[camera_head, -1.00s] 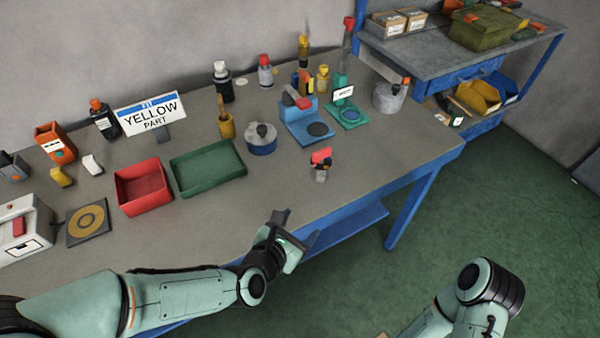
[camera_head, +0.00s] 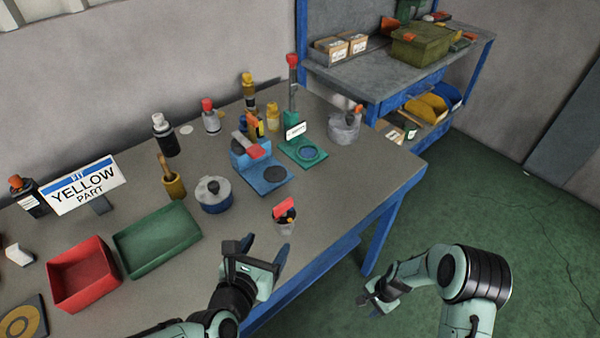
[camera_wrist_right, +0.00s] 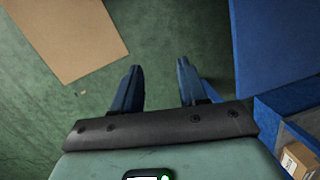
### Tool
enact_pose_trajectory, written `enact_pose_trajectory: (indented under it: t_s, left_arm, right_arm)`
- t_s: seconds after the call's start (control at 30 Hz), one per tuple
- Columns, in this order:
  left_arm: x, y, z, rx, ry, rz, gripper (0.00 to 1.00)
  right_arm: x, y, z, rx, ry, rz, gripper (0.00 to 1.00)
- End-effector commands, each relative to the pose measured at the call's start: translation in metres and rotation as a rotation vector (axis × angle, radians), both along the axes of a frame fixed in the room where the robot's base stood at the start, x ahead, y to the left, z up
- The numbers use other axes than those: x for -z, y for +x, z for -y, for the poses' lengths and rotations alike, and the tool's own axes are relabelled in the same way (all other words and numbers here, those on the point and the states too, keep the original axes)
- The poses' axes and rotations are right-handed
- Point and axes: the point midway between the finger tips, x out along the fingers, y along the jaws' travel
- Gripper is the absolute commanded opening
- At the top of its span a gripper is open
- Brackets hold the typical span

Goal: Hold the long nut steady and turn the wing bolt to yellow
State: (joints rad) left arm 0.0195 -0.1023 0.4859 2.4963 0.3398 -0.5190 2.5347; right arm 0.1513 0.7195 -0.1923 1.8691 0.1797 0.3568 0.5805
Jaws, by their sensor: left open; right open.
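A small upright grey piece (camera_head: 286,229) stands near the table's front edge in the head view, with a red winged top (camera_head: 284,208) and a small yellow-orange spot. It looks like the long nut with the wing bolt on it, but the detail is too small to be sure. My left gripper (camera_head: 257,254) is open and empty, just in front and to the left of it, apart from it. My right gripper (camera_head: 372,300) is open and empty beyond the table's front edge, over the floor. Its fingers (camera_wrist_right: 160,82) stand apart in the right wrist view.
A red tray (camera_head: 88,303) and a green tray (camera_head: 160,262) lie on the left. A round blue-grey pot (camera_head: 214,203) and a blue fixture (camera_head: 268,184) stand behind the grey piece. In the wrist view, cardboard (camera_wrist_right: 70,35) lies on the floor.

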Motion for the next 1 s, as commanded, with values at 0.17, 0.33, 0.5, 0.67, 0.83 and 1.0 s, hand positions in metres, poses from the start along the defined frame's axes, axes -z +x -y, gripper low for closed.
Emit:
enact_pose_trajectory:
  t_s: [0.17,0.33,0.5,0.67,0.83,1.0]
  left_arm:
    - [0.000,0.000,0.000,0.000,0.000,0.000,0.73]
    - [0.000,0.000,0.000,0.000,0.000,0.000,0.73]
    - [0.000,0.000,0.000,0.000,0.000,0.000,0.73]
    - [0.000,0.000,0.000,0.000,0.000,0.000,0.73]
    - [0.000,0.000,0.000,0.000,0.001,0.000,0.73]
    - [0.000,0.000,0.000,0.000,0.000,0.000,0.73]
  right_arm:
    - [-0.081,0.074,0.031,0.244,0.035,0.019,0.43]
    - [-0.170,0.118,0.050,0.438,0.104,0.024,0.43]
    - [-0.269,0.141,0.062,0.594,0.188,0.026,0.43]
    - [-0.364,0.145,0.055,0.685,0.268,0.010,0.43]
    - [-0.425,0.149,-0.026,0.629,0.262,-0.068,0.43]
    - [-0.452,0.144,-0.115,0.552,0.195,-0.119,0.43]
